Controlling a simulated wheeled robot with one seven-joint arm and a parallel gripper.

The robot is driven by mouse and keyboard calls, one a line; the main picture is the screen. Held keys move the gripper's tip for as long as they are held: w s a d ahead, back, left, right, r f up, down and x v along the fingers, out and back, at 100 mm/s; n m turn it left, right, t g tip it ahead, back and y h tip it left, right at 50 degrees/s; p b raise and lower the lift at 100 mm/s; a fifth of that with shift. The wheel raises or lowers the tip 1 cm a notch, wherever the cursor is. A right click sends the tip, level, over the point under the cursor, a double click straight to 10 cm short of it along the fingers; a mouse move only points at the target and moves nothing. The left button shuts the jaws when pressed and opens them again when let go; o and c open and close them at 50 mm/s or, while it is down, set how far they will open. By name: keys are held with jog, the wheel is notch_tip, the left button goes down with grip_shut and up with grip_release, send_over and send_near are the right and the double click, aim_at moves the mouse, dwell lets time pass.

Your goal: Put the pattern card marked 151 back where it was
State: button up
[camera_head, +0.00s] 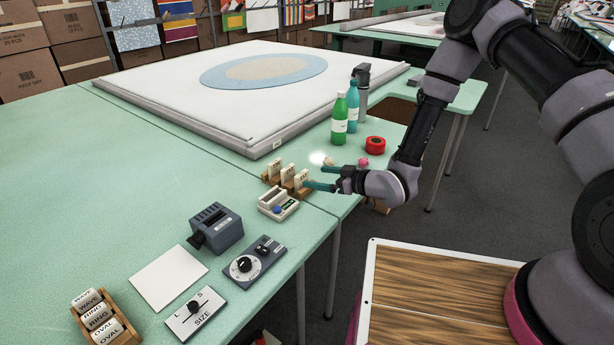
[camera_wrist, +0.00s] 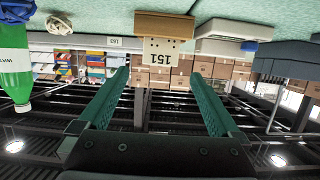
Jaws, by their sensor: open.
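The card marked 151 (camera_wrist: 160,58) is cream and sits in a wooden holder (camera_wrist: 165,25), seen upside down in the wrist view. It lies between the lines of my two teal fingers, beyond their tips. My gripper (camera_wrist: 160,85) is open, with nothing between the fingers.
A white device (camera_head: 278,204) stands close in front of the holders. A large white framed panel (camera_head: 180,95) lies behind the holders.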

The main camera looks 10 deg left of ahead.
jog(key=shift+v, duration=2.3)
jog(key=w+d+r+m+t+h, duration=0.1)
jog(key=w+d+r+m+h, duration=0.1)
jog(key=w+d+r+h, duration=0.5)
jog(key=w+d+r+m+t+h, duration=0.1)
jog(key=w+d+r+m, duration=0.2)
jog(key=w+d+r, duration=0.55)
jog(key=s+d+r+m+h, duration=0.2)
jog(key=s+d+r, duration=0.2)
jog(key=d+r, duration=0.5)
jog(key=s+d+r+m+h, duration=0.25)
jog(key=s+d+r, duration=0.2)
jog(key=r, duration=0.25)
jog(key=s+d+r+m, duration=0.2)
jog(key=s+r, duration=0.1)
jog(key=s, duration=0.4)
jog(key=s+d+r+m, duration=0.2)
jog(key=s+r+m, duration=0.1)
jog(key=s, duration=0.4)
jog(key=s+d+r+m+y, duration=0.1)
jog(key=s+d+r+m, duration=0.1)
jog(key=s+r, duration=0.3)
jog(key=shift+s+d+m+g, duration=0.25)
jog(key=shift+s+m, duration=0.3)
jog(key=shift+s, duration=0.65)
jog(key=shift+r, duration=0.15)
